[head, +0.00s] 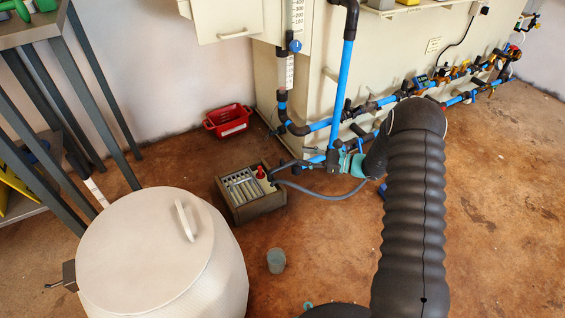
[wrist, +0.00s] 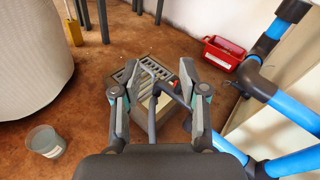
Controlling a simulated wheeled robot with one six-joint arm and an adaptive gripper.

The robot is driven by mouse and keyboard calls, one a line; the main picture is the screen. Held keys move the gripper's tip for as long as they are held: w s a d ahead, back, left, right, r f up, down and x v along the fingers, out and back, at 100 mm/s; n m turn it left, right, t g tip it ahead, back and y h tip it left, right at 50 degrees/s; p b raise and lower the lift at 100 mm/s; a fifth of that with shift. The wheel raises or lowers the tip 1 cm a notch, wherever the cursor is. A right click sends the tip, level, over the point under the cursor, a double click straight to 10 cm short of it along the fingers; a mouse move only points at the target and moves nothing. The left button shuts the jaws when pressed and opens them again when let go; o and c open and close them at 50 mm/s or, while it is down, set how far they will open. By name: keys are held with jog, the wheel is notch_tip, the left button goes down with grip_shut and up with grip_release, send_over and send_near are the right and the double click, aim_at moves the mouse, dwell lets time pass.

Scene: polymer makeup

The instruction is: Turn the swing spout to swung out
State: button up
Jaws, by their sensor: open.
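A dark, thin pipe that looks like the swing spout (head: 283,168) reaches left from the blue pipework to above a grated drain box (head: 231,205). In the wrist view, a grey bar that may be part of the spout (wrist: 151,120) shows between my fingers, in front of the drain box (wrist: 178,125). My gripper (wrist: 158,78) is open, with one finger on each side of this bar. I cannot tell whether either finger touches it. In the head view my gripper (head: 345,163) is small and partly hidden behind my arm.
A red bin (head: 228,121) stands by the wall. A white lidded drum (head: 140,250) and a small cup (head: 276,261) stand on the floor. Blue pipes (head: 345,80) and a cream cabinet (head: 310,90) are close on the right of the drain box. Open floor lies at far right.

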aim_at(282, 159)
notch_tip(282, 159, down, 12)
jog(key=w+d+m+t, duration=0.2)
jog(key=w+m+t, duration=0.1)
jog(key=m+t, duration=0.15)
jog(key=x, duration=0.6)
jog(key=b+x, duration=0.1)
jog(key=x, duration=0.6)
jog(key=shift+f, duration=0.2)
grip_shut()
